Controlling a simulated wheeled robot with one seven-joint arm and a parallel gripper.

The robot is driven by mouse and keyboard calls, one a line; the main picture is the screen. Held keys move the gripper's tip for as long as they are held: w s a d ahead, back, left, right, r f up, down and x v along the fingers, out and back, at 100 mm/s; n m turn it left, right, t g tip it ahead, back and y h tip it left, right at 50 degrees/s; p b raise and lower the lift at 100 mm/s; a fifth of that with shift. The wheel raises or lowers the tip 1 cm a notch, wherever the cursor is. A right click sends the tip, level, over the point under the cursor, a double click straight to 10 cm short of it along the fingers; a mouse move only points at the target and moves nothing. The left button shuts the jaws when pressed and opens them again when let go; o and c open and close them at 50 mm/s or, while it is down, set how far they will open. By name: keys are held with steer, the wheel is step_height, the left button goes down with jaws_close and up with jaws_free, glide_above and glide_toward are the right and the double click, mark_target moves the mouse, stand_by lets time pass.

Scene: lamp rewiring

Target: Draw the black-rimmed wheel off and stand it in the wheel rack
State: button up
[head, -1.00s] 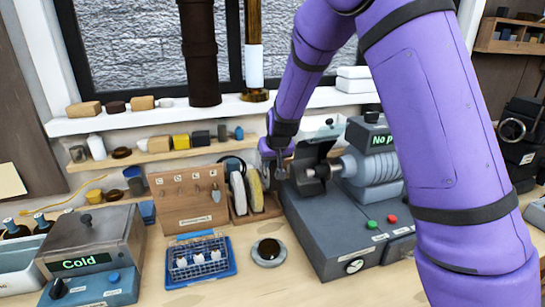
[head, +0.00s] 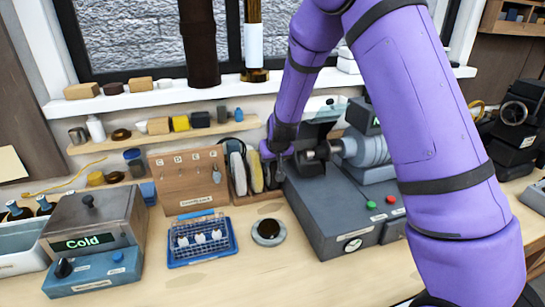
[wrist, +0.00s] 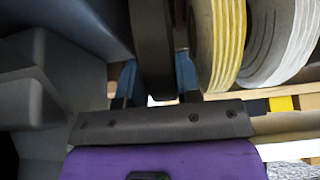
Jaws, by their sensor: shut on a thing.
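My gripper (head: 277,162) is between the wheel rack (head: 243,194) and the grinder's spindle (head: 318,153) in the head view. In the wrist view my gripper (wrist: 158,82) is shut on a dark disc seen edge-on, the black-rimmed wheel (wrist: 152,45). The wheel is hard to make out in the head view behind the gripper. A pale wheel (head: 236,168) and a yellow wheel (head: 255,170) stand upright in the rack. Their ribbed edges, yellow (wrist: 228,40) and white (wrist: 285,45), are just right of the held wheel in the wrist view.
The grey grinder (head: 325,215) fills the bench right of the rack, its guard (head: 315,128) raised. A wooden key board (head: 188,180) stands left of the rack. A blue tray (head: 200,252) and a small round dish (head: 268,232) are in front.

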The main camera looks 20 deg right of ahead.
steer(key=o, duration=0.9)
steer(key=shift+r, duration=0.1)
